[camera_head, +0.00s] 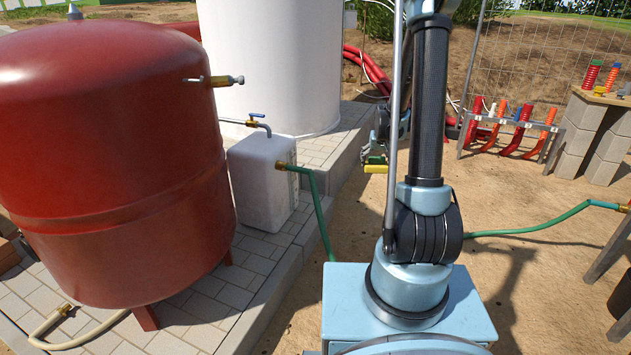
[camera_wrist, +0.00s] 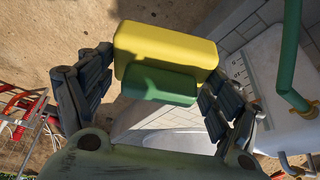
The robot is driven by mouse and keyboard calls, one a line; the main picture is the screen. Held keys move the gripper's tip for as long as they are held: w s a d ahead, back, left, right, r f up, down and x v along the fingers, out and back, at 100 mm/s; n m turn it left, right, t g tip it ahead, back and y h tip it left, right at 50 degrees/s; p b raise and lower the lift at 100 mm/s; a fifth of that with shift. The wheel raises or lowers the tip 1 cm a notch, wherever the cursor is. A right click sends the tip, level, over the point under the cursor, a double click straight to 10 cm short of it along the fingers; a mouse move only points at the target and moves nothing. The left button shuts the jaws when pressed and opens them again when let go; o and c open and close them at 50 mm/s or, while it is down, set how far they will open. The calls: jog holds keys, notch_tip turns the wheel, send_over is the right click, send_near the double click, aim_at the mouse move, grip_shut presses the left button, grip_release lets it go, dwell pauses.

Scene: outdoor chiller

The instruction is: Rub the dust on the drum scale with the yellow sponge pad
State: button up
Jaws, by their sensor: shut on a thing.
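My gripper (camera_head: 377,153) is shut on the yellow sponge pad (camera_head: 376,169), which has a green backing. In the wrist view the pad (camera_wrist: 170,45) sits between the two dark fingers, its green block (camera_wrist: 160,86) toward the palm. The white drum (camera_head: 262,185) stands on the paving, left of my gripper and apart from it. The drum scale (camera_wrist: 237,70) shows in the wrist view as dark tick marks on the drum's white side, right of the pad. Dust on it cannot be made out.
A green hose (camera_head: 320,212) runs from the drum's brass fitting across the paving edge. A large red tank (camera_head: 110,160) stands left, and a white tank (camera_head: 270,70) behind. A rack of colored hoses (camera_head: 510,135) stands right. Sandy ground lies open between.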

jog(key=shift+a, duration=0.15)
jog(key=w+a+f+m+y, duration=0.4)
jog(key=w+a+f+m, duration=0.3)
jog(key=a, duration=0.3)
jog(key=w+a+f+m+y, duration=0.4)
jog(key=w+a+f+m, duration=0.3)
jog(key=a, duration=0.4)
jog(key=w+a+f+m+t+y, duration=0.1)
jog(key=w+a+f+m+y, duration=0.3)
jog(key=w+a+f, duration=0.5)
jog(key=shift+w+a+f+m, duration=0.15)
jog(key=shift+w+a+m, duration=0.55)
jog(key=shift+a+m, duration=0.5)
jog(key=shift+w+a, duration=0.4)
jog(key=shift+a, duration=0.35)
jog(key=shift+w, duration=0.1)
